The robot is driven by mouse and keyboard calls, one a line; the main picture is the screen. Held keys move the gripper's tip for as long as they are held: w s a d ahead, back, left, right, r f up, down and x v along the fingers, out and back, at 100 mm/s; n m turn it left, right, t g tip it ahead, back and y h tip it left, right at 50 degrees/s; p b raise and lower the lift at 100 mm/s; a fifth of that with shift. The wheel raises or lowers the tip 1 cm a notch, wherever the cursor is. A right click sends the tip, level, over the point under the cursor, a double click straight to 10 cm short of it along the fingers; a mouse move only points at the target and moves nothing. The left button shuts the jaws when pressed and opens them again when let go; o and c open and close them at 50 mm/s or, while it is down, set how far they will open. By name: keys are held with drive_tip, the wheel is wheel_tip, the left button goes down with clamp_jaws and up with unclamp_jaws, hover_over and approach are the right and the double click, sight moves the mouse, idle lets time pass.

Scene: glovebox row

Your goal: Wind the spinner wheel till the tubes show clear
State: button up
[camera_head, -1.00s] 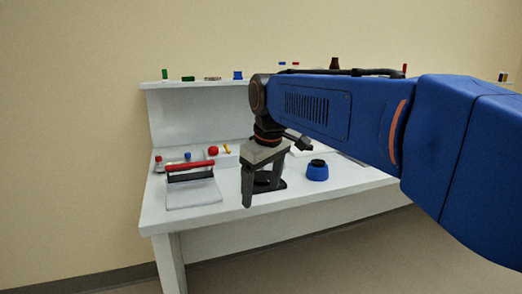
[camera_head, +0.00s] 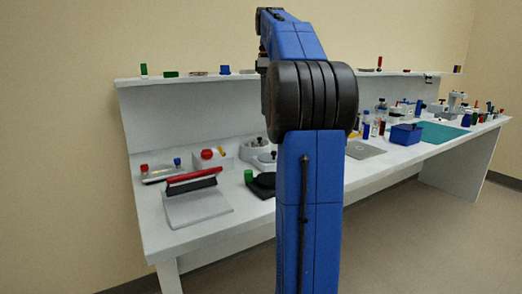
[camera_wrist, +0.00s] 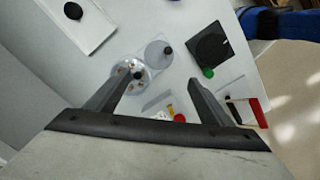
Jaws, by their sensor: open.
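The spinner stands at the back of the bench in the head view, left of my arm. Its wheel (camera_head: 264,162) is a pale disc with a black knob; a second round part sits behind it. In the wrist view the wheel (camera_wrist: 153,58) is a grey disc with a black knob (camera_wrist: 167,50). Beside it is a round clear-topped rotor (camera_wrist: 132,84) with small reddish spots, seemingly the tubes; their clarity cannot be told. My gripper (camera_wrist: 162,77) is open and empty above the spinner, its left finger overlapping the rotor in the picture. The head view hides it.
A black pad (camera_wrist: 211,44) and a green cap (camera_wrist: 207,72) lie near the wheel. A red knob (camera_head: 207,154) and a red-handled tray (camera_head: 197,207) stand to the left. A blue box (camera_head: 405,134) and bottles stand to the right. A shelf (camera_head: 190,80) runs behind.

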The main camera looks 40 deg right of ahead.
drive_tip(key=f, duration=1.7)
drive_tip(key=shift+d+f, duration=0.15)
drive_tip(key=shift+d, duration=0.05)
drive_tip(key=shift+c, duration=0.7)
drive_tip(key=c, duration=0.6)
